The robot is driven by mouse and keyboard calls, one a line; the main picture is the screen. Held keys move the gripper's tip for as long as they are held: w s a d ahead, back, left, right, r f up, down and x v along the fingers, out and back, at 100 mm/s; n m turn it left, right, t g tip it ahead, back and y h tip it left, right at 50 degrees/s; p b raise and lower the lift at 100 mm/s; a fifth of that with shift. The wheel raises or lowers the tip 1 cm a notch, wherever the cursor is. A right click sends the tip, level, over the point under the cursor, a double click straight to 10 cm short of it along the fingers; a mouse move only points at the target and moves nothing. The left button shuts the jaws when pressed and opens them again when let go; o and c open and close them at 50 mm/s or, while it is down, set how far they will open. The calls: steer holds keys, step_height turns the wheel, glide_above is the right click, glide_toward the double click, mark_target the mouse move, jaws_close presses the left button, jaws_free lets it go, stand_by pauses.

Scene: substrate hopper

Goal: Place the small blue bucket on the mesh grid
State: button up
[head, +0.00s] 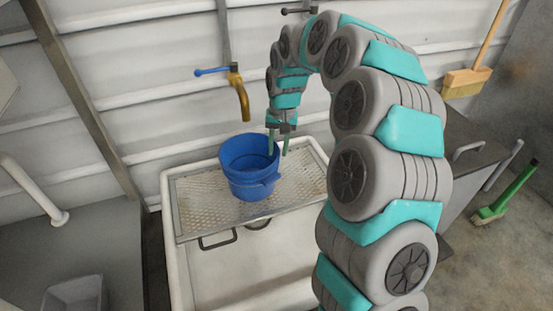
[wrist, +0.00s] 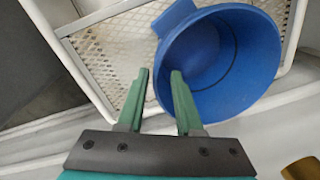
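The small blue bucket (head: 247,182) stands upright on the mesh grid (head: 200,205), which lies across the white sink basin. In the wrist view the bucket (wrist: 262,60) shows its open, empty-looking mouth, and part of the mesh grid (wrist: 115,50) shows beside it. My gripper (head: 279,148) is at the bucket's right rim in the head view. Its green fingers are apart. In the wrist view, my gripper (wrist: 159,75) has one finger over the bucket's mouth and the other outside the rim, with visible gaps. I see no firm grip on the wall.
A yellow tap (head: 240,93) with a blue lever is on the wall behind the bucket. The white sink (head: 178,275) is open in front of the grid. The grid has free room left of the bucket. A green-handled brush (head: 505,198) and a broom (head: 466,82) are at the right.

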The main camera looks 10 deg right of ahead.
steer(key=s+r+n, duration=0.1)
steer(key=s+r, duration=0.2)
steer(key=s, duration=0.3)
steer(key=s+d+r, duration=0.1)
steer(key=s+r, duration=0.3)
steer(key=s, duration=0.2)
steer(key=s+r+n, duration=0.1)
steer(key=s+r, duration=0.2)
steer(key=s, duration=0.4)
steer(key=s+d+f+g, duration=0.1)
steer(key=s+d, duration=0.1)
steer(key=s, duration=0.9)
steer(key=s+d+f+g+h, duration=0.1)
steer(key=s+f, duration=0.1)
steer(key=s, duration=0.8)
steer(key=shift+s+d, duration=0.4)
steer(key=shift+r, duration=0.1)
